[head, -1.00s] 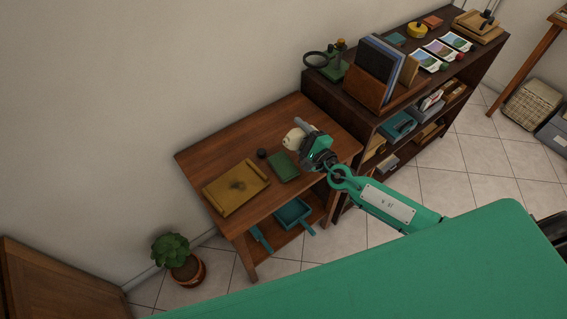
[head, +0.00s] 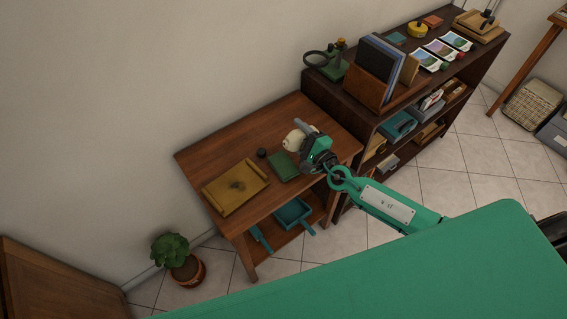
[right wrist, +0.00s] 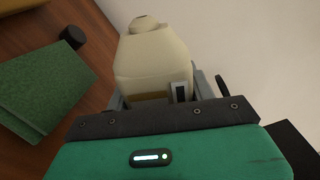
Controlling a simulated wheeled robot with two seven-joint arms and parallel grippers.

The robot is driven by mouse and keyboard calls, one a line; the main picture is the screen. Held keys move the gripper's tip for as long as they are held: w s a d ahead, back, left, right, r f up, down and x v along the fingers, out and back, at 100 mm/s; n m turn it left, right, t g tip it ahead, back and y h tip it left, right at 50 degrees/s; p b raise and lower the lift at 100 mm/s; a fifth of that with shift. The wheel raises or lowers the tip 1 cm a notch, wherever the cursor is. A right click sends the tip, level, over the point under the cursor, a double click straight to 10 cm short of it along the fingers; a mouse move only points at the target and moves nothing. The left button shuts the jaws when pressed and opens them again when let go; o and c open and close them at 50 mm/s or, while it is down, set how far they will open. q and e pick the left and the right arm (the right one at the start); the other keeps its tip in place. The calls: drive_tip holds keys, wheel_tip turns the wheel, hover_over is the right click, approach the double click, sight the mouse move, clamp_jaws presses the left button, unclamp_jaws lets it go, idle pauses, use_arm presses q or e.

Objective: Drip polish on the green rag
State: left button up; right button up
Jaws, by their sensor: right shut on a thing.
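The green rag (head: 284,167) lies folded on the small wooden table, and it also shows at the left of the right wrist view (right wrist: 45,90). My right gripper (head: 303,139) is shut on a cream bottle (right wrist: 153,62) with a tan band, to the right of the rag. In the head view the bottle (head: 293,139) is partly hidden by the gripper. A small black cap (head: 262,153) sits on the table near the rag; it shows in the right wrist view (right wrist: 72,37) too. My left gripper is not in view.
A yellow tray (head: 222,199) with a dark patch lies left of the rag on the table (head: 240,140). A dark shelf (head: 350,105) with a file holder (head: 368,90) and a magnifier stand (head: 335,68) adjoins the table's right side. A teal dustpan (head: 293,212) sits below.

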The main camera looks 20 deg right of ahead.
drive_tip(key=shift+r, duration=0.1)
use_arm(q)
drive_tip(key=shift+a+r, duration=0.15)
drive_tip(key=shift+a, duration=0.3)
use_arm(e)
drive_tip(key=shift+n, duration=0.3)
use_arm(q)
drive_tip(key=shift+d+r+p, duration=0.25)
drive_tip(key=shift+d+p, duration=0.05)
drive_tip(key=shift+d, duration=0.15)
use_arm(e)
drive_tip(key=shift+d, duration=0.1)
drive_tip(key=shift+n, duration=0.3)
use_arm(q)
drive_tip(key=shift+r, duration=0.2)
use_arm(e)
drive_tip(key=shift+r, duration=0.1)
use_arm(q)
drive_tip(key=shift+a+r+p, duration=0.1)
drive_tip(key=shift+p, duration=0.2)
use_arm(e)
drive_tip(key=shift+n, duration=0.3)
